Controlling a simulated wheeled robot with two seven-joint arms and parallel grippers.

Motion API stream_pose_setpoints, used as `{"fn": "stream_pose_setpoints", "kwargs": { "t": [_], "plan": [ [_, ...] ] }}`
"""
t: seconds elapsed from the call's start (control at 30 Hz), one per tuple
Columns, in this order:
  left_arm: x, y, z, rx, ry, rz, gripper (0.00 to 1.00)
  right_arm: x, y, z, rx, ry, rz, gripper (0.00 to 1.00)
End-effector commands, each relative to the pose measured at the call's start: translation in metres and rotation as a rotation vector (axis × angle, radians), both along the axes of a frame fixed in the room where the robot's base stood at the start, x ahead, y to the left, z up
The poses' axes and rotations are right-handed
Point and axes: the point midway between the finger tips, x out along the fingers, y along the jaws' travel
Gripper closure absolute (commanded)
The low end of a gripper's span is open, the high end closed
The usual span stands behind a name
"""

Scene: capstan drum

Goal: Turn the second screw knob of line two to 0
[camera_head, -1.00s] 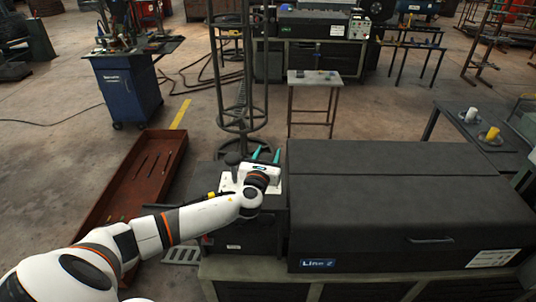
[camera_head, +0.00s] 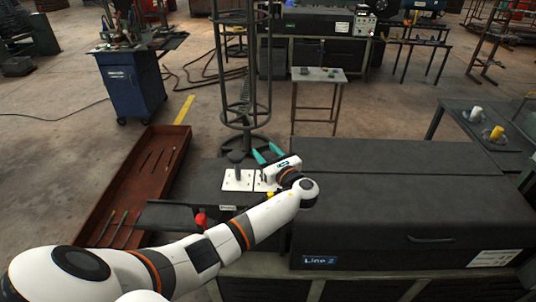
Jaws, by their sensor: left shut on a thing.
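The line two machine is the dark box with the "Line 2" label (camera_head: 320,261). To its left, a dark housing carries two white plates side by side. A dark round-topped screw knob (camera_head: 237,172) stands on the left white plate (camera_head: 231,185). My left gripper (camera_head: 267,154), with teal fingertips, is over the right white plate (camera_head: 260,186), just right of that visible knob. It is shut on a screw knob there, mostly hidden by the gripper. I cannot read any scale or the knob's angle. My right gripper is not in view.
A red knob (camera_head: 201,219) sticks up beside my left forearm. A rusty tray (camera_head: 128,190) lies on the floor to the left. A round dark cage frame (camera_head: 243,95) stands just behind the plates. A small table (camera_head: 318,75) stands farther back.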

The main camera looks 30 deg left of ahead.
Motion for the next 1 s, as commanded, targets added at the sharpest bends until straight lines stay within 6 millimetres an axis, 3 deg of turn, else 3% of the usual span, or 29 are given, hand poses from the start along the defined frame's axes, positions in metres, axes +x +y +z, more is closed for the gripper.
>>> {"fn": "stream_pose_setpoints", "kwargs": {
  "t": [0.4, 0.97, 1.0],
  "plan": [
    [-0.0027, 0.0008, -0.0005, 0.001, -0.001, 0.193, 0.76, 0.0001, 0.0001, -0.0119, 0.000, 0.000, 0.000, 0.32],
    [-0.0035, 0.0019, 0.0009, 0.001, -0.003, 0.223, 0.76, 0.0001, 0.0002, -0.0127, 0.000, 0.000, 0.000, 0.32],
    [-0.0035, 0.0019, 0.0009, 0.000, -0.002, 0.223, 0.48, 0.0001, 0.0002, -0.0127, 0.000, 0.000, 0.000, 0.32]
  ]
}}
